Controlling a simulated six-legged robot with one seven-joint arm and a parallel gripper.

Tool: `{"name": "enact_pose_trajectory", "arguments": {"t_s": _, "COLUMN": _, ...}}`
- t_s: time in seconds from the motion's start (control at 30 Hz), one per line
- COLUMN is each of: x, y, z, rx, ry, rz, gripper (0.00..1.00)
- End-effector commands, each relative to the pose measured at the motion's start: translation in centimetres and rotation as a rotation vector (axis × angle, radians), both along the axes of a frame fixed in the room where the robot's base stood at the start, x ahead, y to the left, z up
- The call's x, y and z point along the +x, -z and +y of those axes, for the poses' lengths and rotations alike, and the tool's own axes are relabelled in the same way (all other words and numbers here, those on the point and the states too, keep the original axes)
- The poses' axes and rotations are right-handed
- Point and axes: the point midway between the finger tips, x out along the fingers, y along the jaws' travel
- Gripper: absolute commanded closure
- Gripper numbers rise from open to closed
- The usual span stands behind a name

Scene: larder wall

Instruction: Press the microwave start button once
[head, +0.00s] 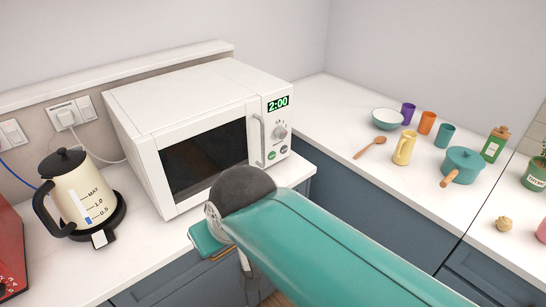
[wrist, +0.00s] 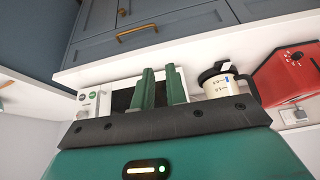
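The white microwave (head: 180,92) stands on the left counter with its door shut and its display (head: 278,103) reading 2:00. In the head view my arm hides the fingers.
A cream kettle (head: 81,190) stands left of the microwave, near a red appliance (head: 10,255). The door handle (head: 257,140) stands out beside the panel. The right counter holds a bowl (head: 387,118), cups, a yellow jug (head: 405,148) and a teal pot (head: 463,165).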

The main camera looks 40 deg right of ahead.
Motion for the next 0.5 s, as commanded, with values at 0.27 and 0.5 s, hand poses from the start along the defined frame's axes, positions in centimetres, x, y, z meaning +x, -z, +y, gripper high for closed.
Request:
{"name": "enact_pose_trajectory", "arguments": {"t_s": 0.27, "x": 0.00, "y": 0.00, "z": 0.00, "rx": 0.000, "ry": 0.000, "rz": 0.000, "gripper": 1.00}}
{"name": "enact_pose_trajectory", "arguments": {"t_s": 0.5, "x": 0.00, "y": 0.00, "z": 0.00, "rx": 0.000, "ry": 0.000, "rz": 0.000, "gripper": 1.00}}
